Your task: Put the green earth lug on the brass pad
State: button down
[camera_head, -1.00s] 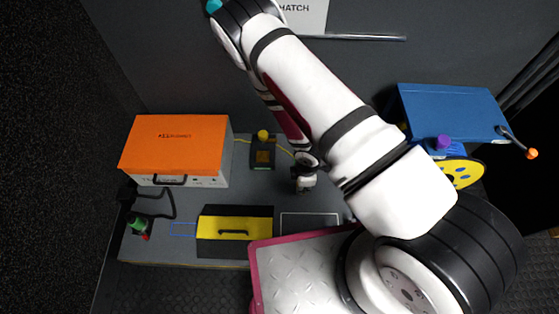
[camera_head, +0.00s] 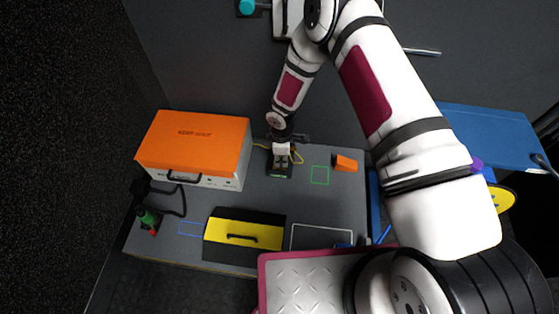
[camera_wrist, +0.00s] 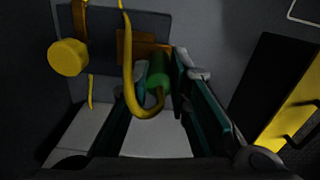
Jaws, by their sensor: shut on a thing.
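My gripper (camera_wrist: 155,82) is shut on the green earth lug (camera_wrist: 157,72), which sits between the fingers in the wrist view. A thick yellow cable (camera_wrist: 129,75) loops down to the lug. The brass pad (camera_wrist: 133,46) shows as a brown-orange plate just beyond the lug, on a dark block (camera_wrist: 100,30). I cannot tell whether lug and pad touch. A yellow knob (camera_wrist: 68,57) stands at the left of the block. In the head view my gripper (camera_head: 282,152) is over the dark block (camera_head: 279,171) and hides the lug and most of the block.
An orange-topped case (camera_head: 194,140) stands left of the block. A yellow and black box (camera_head: 243,233) lies nearer the bench front. A green outline (camera_head: 320,176) and an orange wedge (camera_head: 346,163) are to the right. The bench between block and yellow box is clear.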

jog(key=shift+w+a+f+b, duration=0.15)
jog(key=shift+w+b, duration=0.25)
jog(key=shift+w, duration=1)
notch_tip(320, 180, down, 4)
jog(key=shift+s+r+b, duration=0.15)
jog(key=shift+r+b, duration=0.1)
jog(key=shift+b, duration=0.75)
jog(key=c, duration=1.5)
grip_release()
jog(key=shift+f, duration=0.1)
notch_tip(320, 180, up, 12)
jog(key=p, duration=0.5)
jog(key=shift+s+r, duration=0.1)
jog(key=shift+r, duration=0.1)
